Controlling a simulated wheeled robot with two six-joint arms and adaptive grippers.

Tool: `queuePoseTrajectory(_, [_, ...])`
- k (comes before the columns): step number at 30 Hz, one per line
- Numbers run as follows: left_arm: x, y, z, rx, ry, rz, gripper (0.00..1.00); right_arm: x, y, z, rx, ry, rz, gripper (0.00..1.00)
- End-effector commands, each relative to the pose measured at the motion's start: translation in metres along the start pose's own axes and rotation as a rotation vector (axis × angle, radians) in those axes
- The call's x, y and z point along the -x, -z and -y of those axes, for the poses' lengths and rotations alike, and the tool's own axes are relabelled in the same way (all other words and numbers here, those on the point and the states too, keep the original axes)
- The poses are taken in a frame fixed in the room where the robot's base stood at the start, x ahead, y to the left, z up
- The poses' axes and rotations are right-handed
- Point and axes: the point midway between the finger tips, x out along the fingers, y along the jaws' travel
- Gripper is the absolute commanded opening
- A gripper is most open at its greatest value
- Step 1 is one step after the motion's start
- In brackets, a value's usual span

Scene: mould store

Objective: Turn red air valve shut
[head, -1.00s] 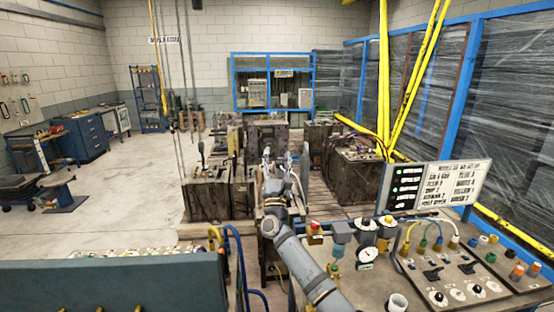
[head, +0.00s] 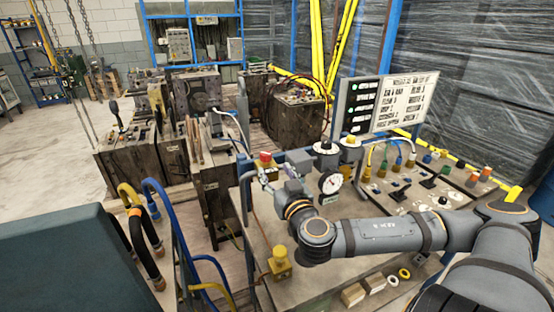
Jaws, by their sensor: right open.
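A small red-topped part (head: 265,157), which looks like the red air valve, stands on the bench beside a grey air unit. It is too small to tell how its handle is turned. My right arm reaches in from the right, and my right gripper (head: 268,180) is just below and in front of the red part in the picture. Its jaws are open and small in view; I cannot tell whether they touch the part. My left gripper is not in view.
A round pressure gauge (head: 331,183) and dark-topped canisters stand right of the red part. A yellow fitting (head: 279,256) is nearer. A control panel (head: 430,190) and a white sign board (head: 385,101) are to the right. Blue hoses (head: 166,215) hang at left.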

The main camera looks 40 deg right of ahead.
Motion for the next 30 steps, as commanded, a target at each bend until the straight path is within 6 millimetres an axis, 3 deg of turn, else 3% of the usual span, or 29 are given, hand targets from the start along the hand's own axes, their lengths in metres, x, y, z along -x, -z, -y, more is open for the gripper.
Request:
queuePoseTrajectory(5, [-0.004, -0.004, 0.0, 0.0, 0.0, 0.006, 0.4, -0.002, 0.001, -0.001, 0.004, -0.005, -0.007, 0.54])
queuePoseTrajectory(13, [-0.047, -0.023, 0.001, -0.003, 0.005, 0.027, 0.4, -0.029, -0.004, -0.001, -0.009, -0.006, -0.011, 0.54])
queuePoseTrajectory(21, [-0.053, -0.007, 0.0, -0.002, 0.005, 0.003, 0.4, -0.054, 0.001, 0.0, -0.015, -0.002, -0.006, 0.54])
queuePoseTrajectory(30, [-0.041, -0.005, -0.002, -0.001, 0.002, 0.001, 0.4, -0.094, 0.004, -0.002, -0.007, -0.005, -0.003, 0.54])
